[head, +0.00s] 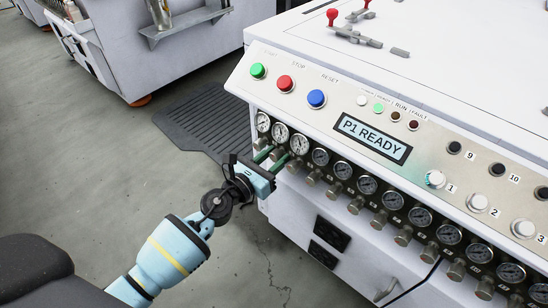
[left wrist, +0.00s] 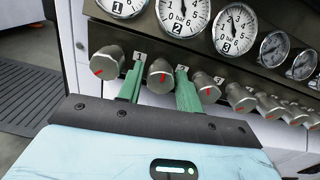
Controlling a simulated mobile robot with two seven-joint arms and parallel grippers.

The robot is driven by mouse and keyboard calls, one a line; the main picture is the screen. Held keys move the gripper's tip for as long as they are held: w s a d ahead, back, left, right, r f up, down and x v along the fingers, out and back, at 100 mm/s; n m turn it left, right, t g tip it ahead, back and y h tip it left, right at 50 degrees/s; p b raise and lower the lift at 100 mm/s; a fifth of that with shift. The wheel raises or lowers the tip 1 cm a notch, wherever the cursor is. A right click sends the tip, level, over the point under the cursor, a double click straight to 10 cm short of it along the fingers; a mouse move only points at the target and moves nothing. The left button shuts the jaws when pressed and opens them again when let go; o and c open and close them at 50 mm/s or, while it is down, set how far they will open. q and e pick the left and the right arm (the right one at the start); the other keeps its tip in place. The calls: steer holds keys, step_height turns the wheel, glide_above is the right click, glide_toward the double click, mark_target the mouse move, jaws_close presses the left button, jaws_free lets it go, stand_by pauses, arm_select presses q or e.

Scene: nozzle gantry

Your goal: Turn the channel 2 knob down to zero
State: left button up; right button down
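The channel 2 knob (left wrist: 160,72) is a grey metal cylinder with a red mark on its face, under the gauge labelled 2 (left wrist: 184,14). My left gripper (head: 273,156) is at the row of knobs, under the leftmost gauges. In the left wrist view its green fingers (left wrist: 159,82) stand apart, one on each side of the channel 2 knob. I cannot tell whether they touch it. In the head view the fingers largely hide this knob. My right gripper is not in view.
The channel 1 knob (left wrist: 104,63) and channel 3 knob (left wrist: 206,86) sit close on either side. More gauges and knobs run to the right. Above are buttons, a "P1 READY" display (head: 372,138) and white numbered knobs (head: 477,202). A dark mat (head: 207,118) lies on the floor.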

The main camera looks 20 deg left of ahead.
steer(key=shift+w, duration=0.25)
arm_select(q)
steer(key=c, duration=0.7)
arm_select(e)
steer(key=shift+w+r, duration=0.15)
arm_select(q)
steer(key=shift+n, duration=0.3)
